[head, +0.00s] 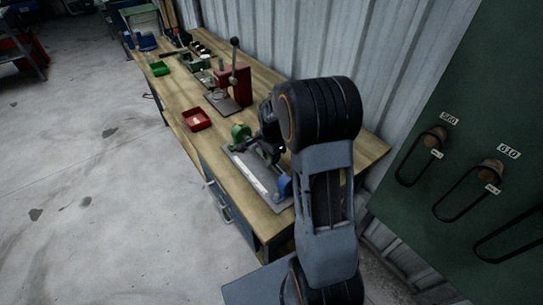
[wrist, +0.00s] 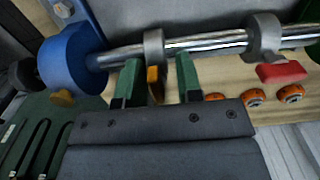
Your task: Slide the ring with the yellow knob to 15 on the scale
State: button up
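In the wrist view a shiny rod (wrist: 207,44) runs from a blue end block (wrist: 70,58) toward a green part at the far right edge. A grey ring with a yellow knob (wrist: 153,82) sits on the rod near the blue block. A second grey ring with a red knob (wrist: 281,73) sits farther right. My gripper (wrist: 157,78) is open, its two green fingers on either side of the yellow knob with gaps showing. In the head view my arm partly hides the fixture; its blue block (head: 285,187) and a pale strip (head: 252,173) show. Scale numbers are unreadable.
The fixture stands near the front end of the wooden bench (head: 180,91). A red tray (head: 196,119), a red press (head: 233,82) and a green tray (head: 159,69) lie farther along. Orange round parts (wrist: 252,98) line up beneath the rod. A corrugated wall is behind.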

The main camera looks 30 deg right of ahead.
jog(key=shift+o, duration=0.9)
notch_tip(320, 180, up, 14)
jog(key=b, duration=0.1)
jog(key=shift+f, duration=0.1)
